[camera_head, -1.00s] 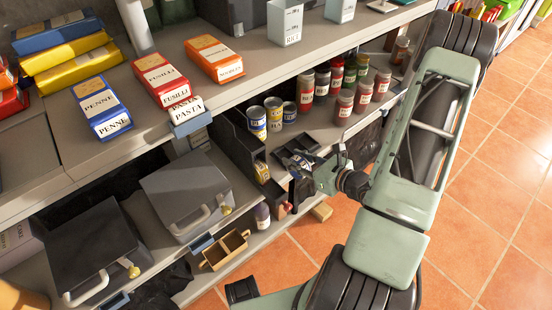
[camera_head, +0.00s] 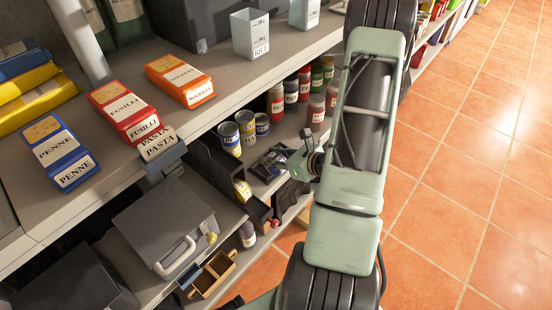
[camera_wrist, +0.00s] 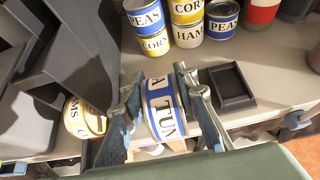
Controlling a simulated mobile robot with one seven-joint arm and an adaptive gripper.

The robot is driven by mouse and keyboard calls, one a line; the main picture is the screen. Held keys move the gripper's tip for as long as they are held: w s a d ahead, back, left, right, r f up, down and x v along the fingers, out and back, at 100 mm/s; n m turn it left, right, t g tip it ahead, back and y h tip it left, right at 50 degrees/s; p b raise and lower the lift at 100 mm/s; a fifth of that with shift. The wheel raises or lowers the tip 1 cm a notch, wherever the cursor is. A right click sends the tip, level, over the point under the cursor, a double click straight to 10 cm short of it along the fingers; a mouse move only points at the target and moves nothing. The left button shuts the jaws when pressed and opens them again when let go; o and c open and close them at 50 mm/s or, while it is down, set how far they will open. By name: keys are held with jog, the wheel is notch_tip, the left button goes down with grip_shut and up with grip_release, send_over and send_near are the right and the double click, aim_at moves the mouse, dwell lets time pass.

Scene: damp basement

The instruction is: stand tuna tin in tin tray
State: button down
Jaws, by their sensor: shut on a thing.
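The tuna tin (camera_wrist: 163,108), with a blue and white label, is between the fingers of my gripper (camera_wrist: 158,112) in the wrist view. The gripper is shut on it, a finger on each side. Its lettering runs down the picture; part of the tin is hidden by the fingers. A small dark tray with a raised rim (camera_wrist: 252,98), seemingly the tin tray, lies on the shelf just right of the right finger and looks empty. In the head view my gripper (camera_head: 276,164) is at the shelf's front edge; the tin cannot be made out there.
Peas, corn and ham tins (camera_wrist: 187,22) stand stacked behind the tray, with a single peas tin (camera_wrist: 221,19) beside them. A dark rack (camera_head: 213,163) stands left of the gripper; a yellow tin (camera_wrist: 84,118) lies low beside it. Jars (camera_head: 290,88) stand further right. An upper shelf (camera_head: 218,100) overhangs.

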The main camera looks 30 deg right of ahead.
aim_at(279, 160)
jog(key=b+x, duration=0.1)
jog(key=x, duration=0.2)
jog(key=b+x, duration=0.2)
jog(key=x, duration=0.1)
jog(key=shift+w+f+b, duration=0.15)
jog(key=shift+f+b, duration=0.15)
jog(key=shift+f, duration=0.25)
dwell(0.4)
jog(key=c, duration=1.5)
grip_release()
jog(key=shift+o, duration=0.2)
jog(key=v, duration=1.2)
jog(key=shift+a, duration=0.15)
